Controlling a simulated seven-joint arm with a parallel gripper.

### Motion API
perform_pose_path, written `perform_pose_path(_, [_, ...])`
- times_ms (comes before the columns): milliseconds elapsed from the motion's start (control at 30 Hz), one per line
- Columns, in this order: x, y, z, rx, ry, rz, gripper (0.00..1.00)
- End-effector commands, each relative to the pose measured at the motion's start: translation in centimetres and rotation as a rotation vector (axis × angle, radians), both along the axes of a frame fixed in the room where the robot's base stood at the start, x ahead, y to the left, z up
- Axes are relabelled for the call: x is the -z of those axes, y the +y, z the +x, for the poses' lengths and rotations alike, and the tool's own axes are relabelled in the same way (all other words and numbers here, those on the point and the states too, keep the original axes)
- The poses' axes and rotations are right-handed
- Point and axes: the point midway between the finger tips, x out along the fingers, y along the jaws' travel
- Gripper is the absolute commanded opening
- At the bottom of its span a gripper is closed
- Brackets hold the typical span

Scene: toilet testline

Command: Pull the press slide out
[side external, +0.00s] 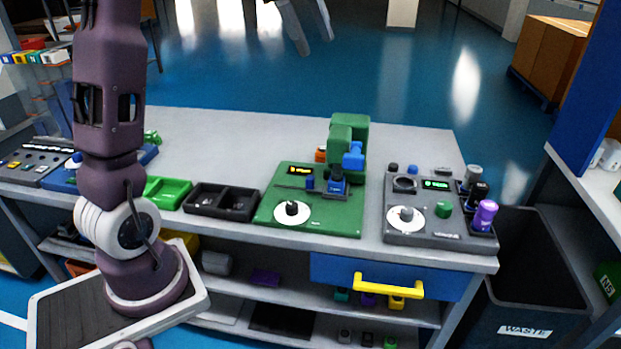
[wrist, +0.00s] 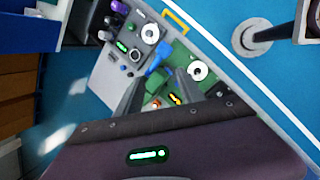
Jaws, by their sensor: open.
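The green press (side external: 349,133) stands on a green station plate (side external: 275,212) on the bench, with a blue head (side external: 353,159). In the wrist view the press (wrist: 180,82) and blue part (wrist: 157,56) show near the middle; I cannot clearly separate slide from head there. My gripper (side external: 317,44) hangs at the top of the side view, fingers apart and empty, well above the bench. In the wrist view its fingers (wrist: 175,88) are spread, with the press between them in the picture.
A grey panel (side external: 425,238) with coloured knobs stands right of the press station. A black tray (side external: 222,200) and green tray (side external: 166,192) lie left. A blue drawer with a yellow handle (side external: 389,285) is below the bench top. A waste bin (side external: 530,285) stands at right.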

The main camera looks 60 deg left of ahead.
Motion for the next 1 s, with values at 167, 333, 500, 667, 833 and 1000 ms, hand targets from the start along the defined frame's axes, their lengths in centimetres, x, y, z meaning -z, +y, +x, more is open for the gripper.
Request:
perform_pose_path(167, [2.6, 6.0, 3.2, -0.280, 0.081, -0.122, 0.45])
perform_pose_path(333, [5.3, 10.2, 4.6, -0.474, 0.146, -0.206, 0.45])
perform_pose_path(500, [8.1, 13.6, 5.2, -0.631, 0.208, -0.276, 0.45])
perform_pose_path(667, [10.0, 13.2, 5.2, -0.625, 0.206, -0.277, 0.45])
perform_pose_path(833, [13.9, 13.0, 5.1, -0.622, 0.207, -0.277, 0.45])
perform_pose_path(1000, [21.9, 13.0, 5.0, -0.624, 0.213, -0.280, 0.45])
